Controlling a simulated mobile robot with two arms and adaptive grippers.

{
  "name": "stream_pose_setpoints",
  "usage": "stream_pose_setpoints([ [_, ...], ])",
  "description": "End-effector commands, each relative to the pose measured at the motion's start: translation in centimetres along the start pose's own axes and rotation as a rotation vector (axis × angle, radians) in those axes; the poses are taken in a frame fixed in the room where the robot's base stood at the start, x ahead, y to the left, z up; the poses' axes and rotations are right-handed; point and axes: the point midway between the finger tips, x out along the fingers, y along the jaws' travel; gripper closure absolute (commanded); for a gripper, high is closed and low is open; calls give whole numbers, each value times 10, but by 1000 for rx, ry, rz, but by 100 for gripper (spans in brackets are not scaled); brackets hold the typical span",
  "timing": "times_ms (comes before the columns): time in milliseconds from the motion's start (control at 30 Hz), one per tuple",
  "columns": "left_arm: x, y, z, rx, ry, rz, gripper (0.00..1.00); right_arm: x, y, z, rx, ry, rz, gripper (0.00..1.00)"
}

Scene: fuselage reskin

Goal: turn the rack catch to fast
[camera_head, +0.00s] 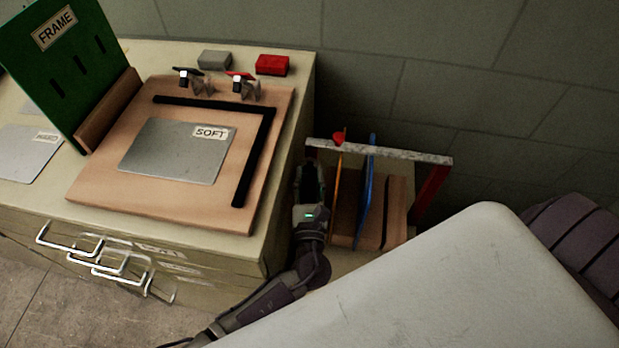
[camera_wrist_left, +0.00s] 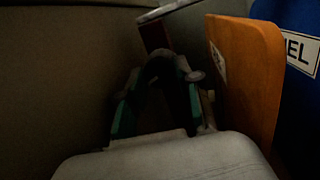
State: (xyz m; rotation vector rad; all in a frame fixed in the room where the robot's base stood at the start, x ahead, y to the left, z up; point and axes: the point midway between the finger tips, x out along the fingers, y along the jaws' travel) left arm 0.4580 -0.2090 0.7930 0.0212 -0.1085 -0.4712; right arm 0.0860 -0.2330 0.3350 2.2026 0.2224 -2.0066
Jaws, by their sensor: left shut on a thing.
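The rack (camera_head: 405,154) stands on the right of the workbench, with a pale speckled top bar and a dark red post at its right end. A small red piece (camera_head: 338,138) sits on the bar near its left end; I cannot tell whether it is the catch. My left gripper (camera_head: 309,172) is at the rack's left end, below the bar and left of the orange panel (camera_head: 338,190). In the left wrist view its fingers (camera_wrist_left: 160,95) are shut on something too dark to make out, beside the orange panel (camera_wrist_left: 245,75). My right gripper is not in view.
A blue panel (camera_head: 367,190) stands in the rack; it also shows in the left wrist view (camera_wrist_left: 298,75). The workbench (camera_head: 285,150) carries a wooden board (camera_head: 105,185), a grey SOFT sheet (camera_head: 170,155), a green FRAME board (camera_head: 50,70) and a red block (camera_head: 272,65).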

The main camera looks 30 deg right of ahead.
Motion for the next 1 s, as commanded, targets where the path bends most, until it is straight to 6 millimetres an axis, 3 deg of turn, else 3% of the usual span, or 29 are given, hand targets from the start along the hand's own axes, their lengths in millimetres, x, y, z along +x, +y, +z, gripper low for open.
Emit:
stream_pose_setpoints([
  [700, 0, 0, -1, 93, -15, -9, 100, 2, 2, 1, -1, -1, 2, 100],
  [733, 0, 0, -1, 92, -15, -9, 64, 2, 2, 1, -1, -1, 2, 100],
  [767, 0, 0, -1, 92, -15, -9, 59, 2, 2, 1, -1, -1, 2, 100],
  [800, 0, 0, -1, 92, -15, -9, 55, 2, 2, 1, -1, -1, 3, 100],
  [1000, 0, 0, -1, 92, -15, -9, 55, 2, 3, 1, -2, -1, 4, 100],
])
